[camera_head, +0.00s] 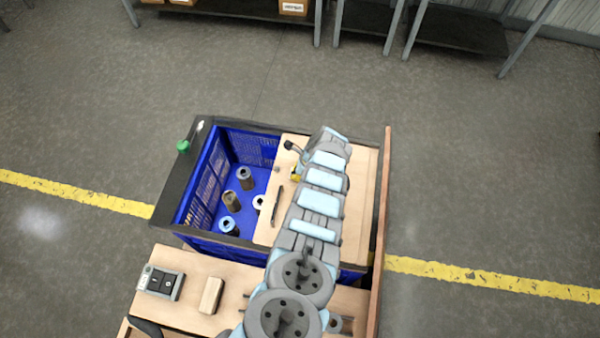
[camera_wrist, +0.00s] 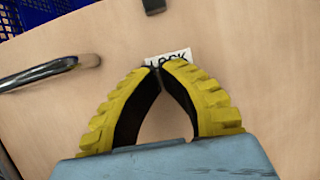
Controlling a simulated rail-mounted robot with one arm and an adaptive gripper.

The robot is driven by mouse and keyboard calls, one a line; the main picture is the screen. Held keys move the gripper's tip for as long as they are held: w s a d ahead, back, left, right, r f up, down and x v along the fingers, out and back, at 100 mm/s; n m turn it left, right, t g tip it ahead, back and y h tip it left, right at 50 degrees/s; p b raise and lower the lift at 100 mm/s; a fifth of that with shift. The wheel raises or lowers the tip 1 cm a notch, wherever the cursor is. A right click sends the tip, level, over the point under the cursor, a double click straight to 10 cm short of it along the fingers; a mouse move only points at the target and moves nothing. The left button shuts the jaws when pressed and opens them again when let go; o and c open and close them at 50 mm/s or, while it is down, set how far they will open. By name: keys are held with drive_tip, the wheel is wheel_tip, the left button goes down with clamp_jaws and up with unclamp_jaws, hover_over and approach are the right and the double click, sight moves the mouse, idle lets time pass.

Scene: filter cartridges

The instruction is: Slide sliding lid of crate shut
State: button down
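The blue crate (camera_head: 188,215) stands below centre in the head view, its left part open with several cartridges (camera_head: 229,225) showing inside. The pale wooden sliding lid (camera_head: 265,228) covers the right part of the crate. A dark bar handle (camera_head: 277,204) is on the lid near its left edge; it also shows at the left in the wrist view (camera_wrist: 45,72). My gripper (camera_wrist: 157,66) has yellow ribbed fingers with their tips together, and nothing shows between them. It is over the lid, beside a LOCK label (camera_wrist: 178,55), to the right of the handle. My arm hides part of the lid.
A dark ledge with a green knob (camera_head: 183,146) lies left of the crate. A wooden bench (camera_head: 195,318) in front holds a grey device (camera_head: 160,283) and a wooden block (camera_head: 211,296). A tall brown edge (camera_head: 384,200) runs along the right. Shelves stand at the back.

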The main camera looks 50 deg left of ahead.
sight(284, 173)
drive_tip(key=shift+s+a+r, duration=0.1)
drive_tip(key=shift+s+a, duration=1.05)
drive_tip(key=shift+a, duration=0.2)
